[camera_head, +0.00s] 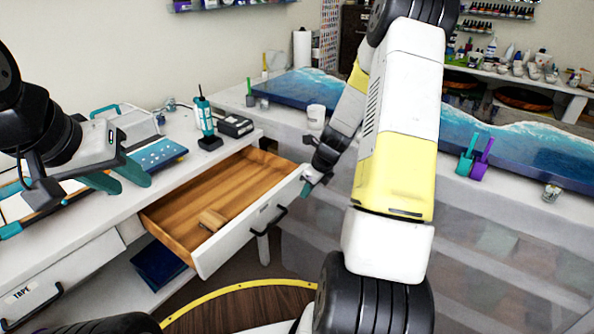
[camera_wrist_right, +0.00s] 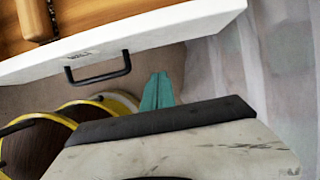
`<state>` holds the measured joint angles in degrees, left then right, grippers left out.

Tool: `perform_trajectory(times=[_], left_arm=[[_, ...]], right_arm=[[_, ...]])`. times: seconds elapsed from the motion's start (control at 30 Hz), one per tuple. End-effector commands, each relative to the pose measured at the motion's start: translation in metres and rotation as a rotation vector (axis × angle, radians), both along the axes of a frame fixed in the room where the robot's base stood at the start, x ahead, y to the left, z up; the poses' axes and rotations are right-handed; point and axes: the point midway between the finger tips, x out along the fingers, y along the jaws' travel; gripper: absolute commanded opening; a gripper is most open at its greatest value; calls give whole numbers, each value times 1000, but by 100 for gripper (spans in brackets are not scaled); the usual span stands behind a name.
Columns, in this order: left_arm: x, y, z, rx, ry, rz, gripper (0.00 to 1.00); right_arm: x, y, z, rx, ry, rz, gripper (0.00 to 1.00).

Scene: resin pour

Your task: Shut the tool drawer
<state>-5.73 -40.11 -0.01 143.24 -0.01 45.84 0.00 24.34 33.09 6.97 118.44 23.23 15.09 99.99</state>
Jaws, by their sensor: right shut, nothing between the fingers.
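The tool drawer (camera_head: 238,238) is pulled out from the white bench at the centre left. It has a wooden inside, a white front and a black handle (camera_head: 268,221). A small wooden piece (camera_head: 212,219) lies in it. The drawer front also shows in the right wrist view (camera_wrist_right: 150,32), with its handle (camera_wrist_right: 98,70). My right gripper (camera_head: 306,190) is shut and empty, by the right end of the drawer front on its outer side. Its teal fingers (camera_wrist_right: 157,92) show close to the front; contact cannot be told. My left gripper (camera_head: 117,175) is over the left bench, its teal fingers apart.
The bench top (camera_head: 180,128) holds a teal bottle-like tool (camera_head: 205,118), a black box (camera_head: 235,126) and a blue panel (camera_head: 160,155). A closed drawer marked TAPE (camera_head: 60,275) is at lower left. A blue bin (camera_head: 158,265) sits under the open drawer. A blue resin table (camera_head: 520,150) stands right.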

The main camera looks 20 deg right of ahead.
Motion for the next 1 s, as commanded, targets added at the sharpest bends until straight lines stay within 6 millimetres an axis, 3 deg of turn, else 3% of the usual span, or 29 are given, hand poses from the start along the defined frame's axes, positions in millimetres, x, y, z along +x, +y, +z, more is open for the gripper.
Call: perform_trajectory(times=[0.13,0.4,1.0], left_arm=[[0,0,0,0,0,0,36],[0,0,0,0,0,0,36],[0,0,0,0,0,0,36]], right_arm=[[9,8,-30,2,2,0,0],[36,29,-27,0,-1,3,0],[44,35,-27,0,-1,2,0]])
